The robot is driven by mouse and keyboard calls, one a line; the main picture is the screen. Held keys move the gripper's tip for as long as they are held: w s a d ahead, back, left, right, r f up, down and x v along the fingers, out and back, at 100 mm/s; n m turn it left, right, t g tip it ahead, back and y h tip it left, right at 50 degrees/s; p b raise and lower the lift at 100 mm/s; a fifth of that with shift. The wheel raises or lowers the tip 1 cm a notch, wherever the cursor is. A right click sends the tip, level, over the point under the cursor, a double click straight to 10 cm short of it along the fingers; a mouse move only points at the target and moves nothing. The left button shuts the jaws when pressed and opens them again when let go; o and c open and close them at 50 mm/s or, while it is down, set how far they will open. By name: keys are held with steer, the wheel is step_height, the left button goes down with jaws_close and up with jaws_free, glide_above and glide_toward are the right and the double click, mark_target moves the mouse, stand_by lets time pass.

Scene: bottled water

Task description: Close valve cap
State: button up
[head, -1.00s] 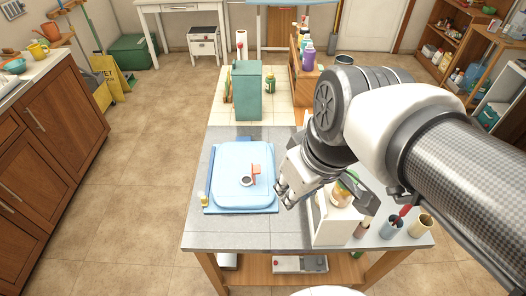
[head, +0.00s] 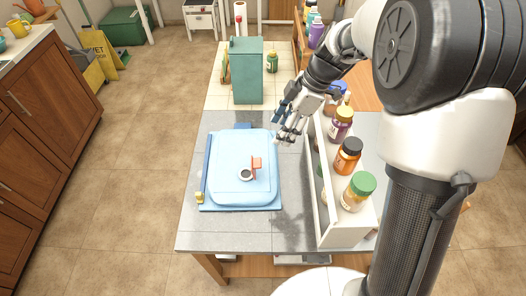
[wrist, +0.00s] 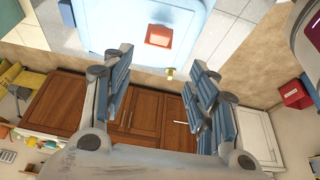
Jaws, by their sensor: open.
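A light blue water container (head: 225,180) lies flat on a blue tray on the grey tiled table. On its top is a round valve (head: 245,174) with a dark opening. An orange-red cap (head: 257,164) stands up beside the opening, so the valve appears open. The container also shows in the wrist view (wrist: 110,25), with the cap (wrist: 160,36) as an orange-red square beyond my fingers. My gripper (head: 290,132) is open and empty, above and to the upper right of the valve, apart from it. In the wrist view its two blue-padded fingers (wrist: 163,72) are spread wide.
A white rack (head: 322,215) with several jars stands close on the right. A green box (head: 246,75) stands behind the container. A small yellow piece (head: 199,197) is at the tray's left corner. Bare table lies in front.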

mark_target(259, 162)
steer(key=b+x, duration=0.4)
steer(key=x, duration=1.1)
steer(key=shift+f, duration=0.2)
steer(key=c, duration=1.1)
steer(key=shift+o, duration=0.2)
